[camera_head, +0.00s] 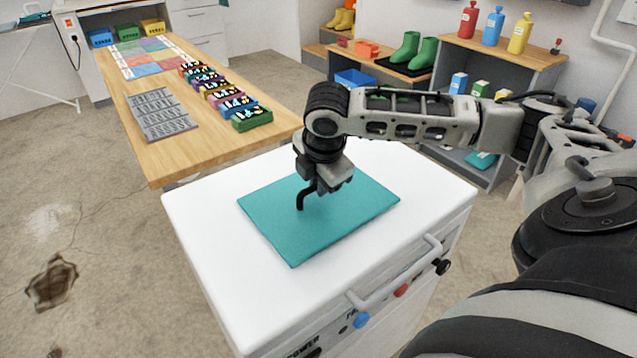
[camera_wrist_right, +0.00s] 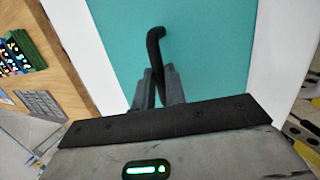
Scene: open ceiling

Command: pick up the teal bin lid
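The teal bin lid (camera_head: 345,215) lies flat on the white cart top (camera_head: 205,215). In the right wrist view the lid (camera_wrist_right: 210,50) fills the upper middle. Its thin black bent handle (camera_head: 303,198) stands up from it, and it also shows in the right wrist view (camera_wrist_right: 154,46). My right gripper (camera_head: 318,186) reaches down over the middle of the lid. In the right wrist view its two grey fingers (camera_wrist_right: 157,88) are close together, one on each side of the handle, and look shut on it. The gripper partly hides the lid. My left gripper is not in view.
A wooden table (camera_head: 180,155) with a grey tray (camera_head: 160,114) and several coloured bins stands behind left. Shelves (camera_head: 490,55) with bottles and green boots (camera_head: 423,54) stand at the back right. The cart's front has a handle (camera_head: 398,275). The cart top around the lid is clear.

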